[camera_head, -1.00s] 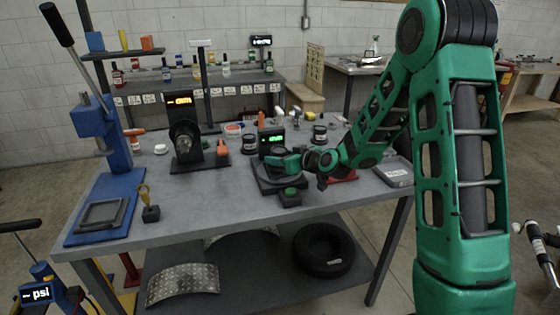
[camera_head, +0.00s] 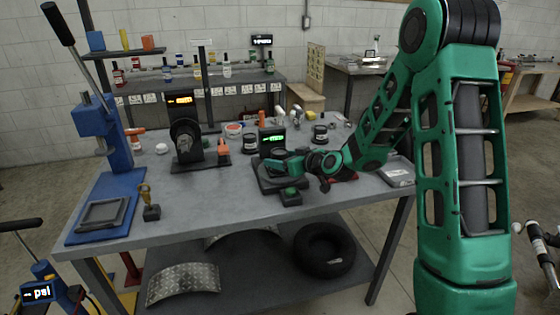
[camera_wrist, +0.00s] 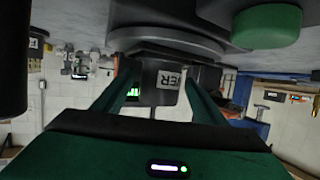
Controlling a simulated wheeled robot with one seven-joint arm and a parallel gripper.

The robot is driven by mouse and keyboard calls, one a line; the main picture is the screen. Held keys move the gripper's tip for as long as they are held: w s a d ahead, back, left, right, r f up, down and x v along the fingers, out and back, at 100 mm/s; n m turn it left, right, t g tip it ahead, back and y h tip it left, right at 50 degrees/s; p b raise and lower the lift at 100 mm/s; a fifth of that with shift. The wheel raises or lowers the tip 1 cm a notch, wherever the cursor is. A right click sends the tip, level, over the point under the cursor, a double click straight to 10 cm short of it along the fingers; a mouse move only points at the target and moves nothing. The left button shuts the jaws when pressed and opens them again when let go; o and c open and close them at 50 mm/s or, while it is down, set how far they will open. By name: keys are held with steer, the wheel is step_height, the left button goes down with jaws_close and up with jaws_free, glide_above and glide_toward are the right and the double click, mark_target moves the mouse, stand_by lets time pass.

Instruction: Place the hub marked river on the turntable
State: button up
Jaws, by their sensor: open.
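The turntable (camera_head: 262,182) is a dark round plate on a black base at the front middle of the bench. It shows upside down in the wrist view (camera_wrist: 160,38). A dark hub (camera_wrist: 146,88) with a white label, of which only "VER" is readable, stands against the turntable's plate. My gripper (camera_wrist: 163,80) is open, with one finger on each side of this hub. Whether the fingers touch it cannot be told. In the head view my gripper (camera_head: 282,164) is low over the turntable and hides the hub.
A green button (camera_head: 291,191) sits at the turntable's front. A display with green digits (camera_head: 271,141) stands behind it. Dark labelled cylinders (camera_head: 250,146) (camera_head: 320,134) stand nearby. A black machine (camera_head: 186,145) is to the left, a grey tray (camera_head: 398,175) to the right.

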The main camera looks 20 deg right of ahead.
steer(key=s+d+r+m+g+h, duration=0.1)
steer(key=s+d+m+g, duration=0.2)
steer(key=s, duration=1.3)
steer(key=s+d+r+m+g+h, duration=0.2)
steer(key=s+d, duration=0.6)
steer(key=s, duration=0.9)
steer(key=s+d+r+m+g+h, duration=0.1)
steer(key=s+d+m+g, duration=0.4)
steer(key=s, duration=1.1)
steer(key=d+g+h, duration=0.1)
steer(key=g, duration=0.2)
steer(key=shift+s+d+r+m, duration=0.2)
steer(key=shift+r+m, duration=0.1)
steer(key=shift+m, duration=0.1)
steer(key=shift+w+f, duration=0.25)
steer(key=shift+w, duration=0.4)
